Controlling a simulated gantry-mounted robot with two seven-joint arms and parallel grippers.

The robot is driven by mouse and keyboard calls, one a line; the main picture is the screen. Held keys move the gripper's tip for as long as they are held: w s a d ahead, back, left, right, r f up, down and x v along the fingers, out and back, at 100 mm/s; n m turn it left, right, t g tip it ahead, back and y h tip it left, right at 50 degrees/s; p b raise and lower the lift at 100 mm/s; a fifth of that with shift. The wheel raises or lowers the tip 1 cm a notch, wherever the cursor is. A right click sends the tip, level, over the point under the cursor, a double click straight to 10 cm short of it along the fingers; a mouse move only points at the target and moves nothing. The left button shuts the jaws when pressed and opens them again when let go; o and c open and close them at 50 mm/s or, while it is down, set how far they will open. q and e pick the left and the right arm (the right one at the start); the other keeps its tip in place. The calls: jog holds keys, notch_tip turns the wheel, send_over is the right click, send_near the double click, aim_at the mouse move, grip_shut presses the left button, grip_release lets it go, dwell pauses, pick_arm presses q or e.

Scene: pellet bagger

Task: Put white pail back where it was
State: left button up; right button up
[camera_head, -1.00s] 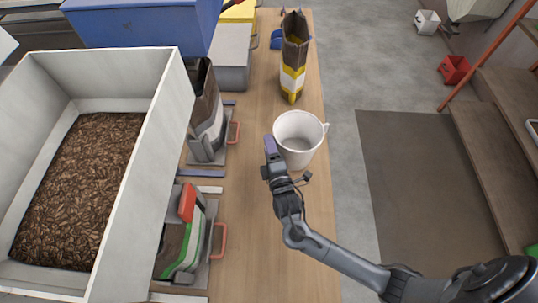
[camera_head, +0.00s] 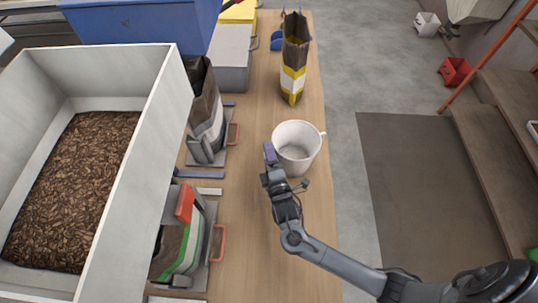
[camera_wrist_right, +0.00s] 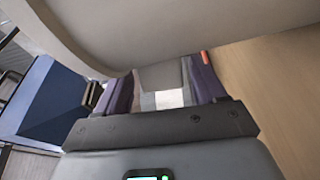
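The white pail (camera_head: 301,160) is upright at the right side of the wooden bench in the head view, open end up, with a handle on its right. I cannot tell whether its base touches the bench. My right gripper (camera_head: 270,153) is at the pail's left side. In the right wrist view the pail (camera_wrist_right: 190,25) fills the top and hides part of the fingers. There the gripper (camera_wrist_right: 163,85) has its purple fingers on either side of a pale piece that looks like a pail handle. My left gripper is out of view.
A yellow-and-white bag (camera_head: 293,75) stands behind the pail. A large bin of brown pellets (camera_head: 125,165) stands at the left. The front bench is clear.

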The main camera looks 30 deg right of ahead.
jog(key=shift+o, duration=0.3)
jog(key=shift+s+r, duration=0.1)
jog(key=s+a+f+m+g+y+p, duration=0.1)
jog(key=s+a+m+g+y, duration=0.2)
jog(key=s, duration=0.5)
jog(key=s+a+f+m+g+y, duration=0.1)
jog(key=s+a+m+g+y, duration=0.15)
jog(key=s+m+g, duration=0.45)
jog(key=s+d+r+m+g, duration=0.1)
jog(key=s+d+m+g, duration=0.1)
jog(key=s, duration=0.9)
jog(key=shift+d+r+m+g, duration=0.3)
jog(key=shift+d+r+g, duration=0.1)
jog(key=shift+d+g, duration=0.45)
jog(key=shift+w, duration=0.1)
